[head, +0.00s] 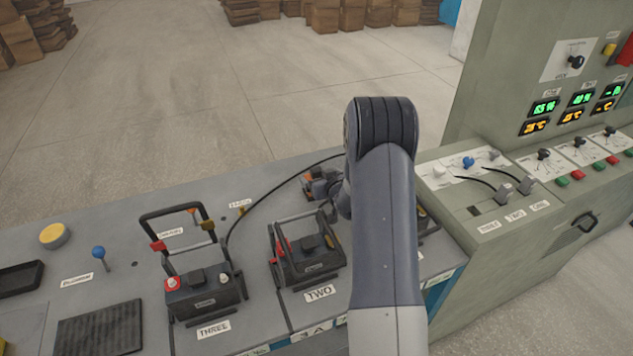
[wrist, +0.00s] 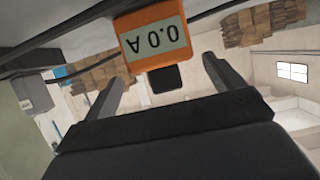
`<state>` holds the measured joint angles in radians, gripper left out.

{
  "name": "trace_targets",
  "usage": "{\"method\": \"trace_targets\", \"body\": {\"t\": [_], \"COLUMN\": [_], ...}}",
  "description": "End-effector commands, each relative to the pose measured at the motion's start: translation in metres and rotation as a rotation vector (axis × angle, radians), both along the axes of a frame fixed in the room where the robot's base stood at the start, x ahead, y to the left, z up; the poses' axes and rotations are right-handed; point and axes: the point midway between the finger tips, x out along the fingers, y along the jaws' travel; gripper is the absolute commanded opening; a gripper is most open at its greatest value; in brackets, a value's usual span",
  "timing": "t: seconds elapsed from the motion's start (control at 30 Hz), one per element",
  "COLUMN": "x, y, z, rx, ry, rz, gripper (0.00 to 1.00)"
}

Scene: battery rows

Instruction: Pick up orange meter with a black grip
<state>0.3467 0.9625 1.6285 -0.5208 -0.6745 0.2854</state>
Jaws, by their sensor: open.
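The orange meter (wrist: 152,45) is near the top centre of the wrist view, with its grey display reading 0.0 A upside down. Its black grip (wrist: 166,79) sticks out below the body. My gripper (wrist: 163,73) is open, with one finger on each side of the black grip in the picture; I see gaps on both sides and no contact. In the head view a small orange part of the meter (head: 309,184) shows left of my arm. My arm hides most of the gripper there.
Battery units three (head: 204,292) and two (head: 307,262) stand on the grey bench with raised handles. A black cable (head: 262,203) arcs over the bench behind them. A green control cabinet (head: 510,85) stands at the right. Another unit is partly hidden behind my arm.

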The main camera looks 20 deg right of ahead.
Motion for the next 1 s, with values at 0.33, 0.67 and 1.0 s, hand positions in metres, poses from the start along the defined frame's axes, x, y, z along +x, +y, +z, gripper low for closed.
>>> {"method": "trace_targets", "body": {"t": [0.33, 0.67, 1.0], "x": [0.037, 0.042, 0.042], "y": [0.004, 0.004, 0.004], "z": [-0.016, -0.020, -0.019], "rx": [-0.001, 0.000, 0.000], "ry": [0.001, 0.000, 0.001], "rz": [0.001, 0.001, 0.000], "gripper": [0.89, 0.89, 0.63]}}
